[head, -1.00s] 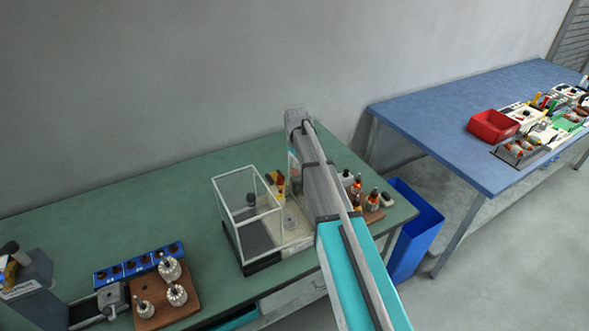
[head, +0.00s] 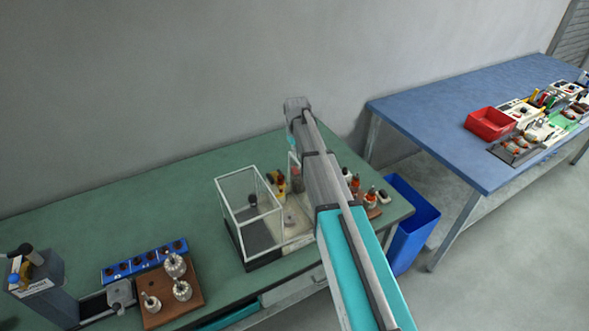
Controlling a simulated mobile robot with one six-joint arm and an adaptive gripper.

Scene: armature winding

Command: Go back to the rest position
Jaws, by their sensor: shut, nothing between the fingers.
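My gripper is not clearly visible; the arm hides the place below the wrist. The open-topped glass case (head: 222,205) stands on the bench just left of my arm. A pale tray (head: 298,240) lies beside the case, partly hidden by the arm.
A wooden block (head: 184,304) with several metal armatures and a blue socket strip (head: 145,262) are at the left, near a grey machine (head: 45,290). Bottles (head: 370,197) stand right of my arm. A blue bin (head: 408,245) and a blue table (head: 440,125) with a red tray (head: 490,123) are at the right.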

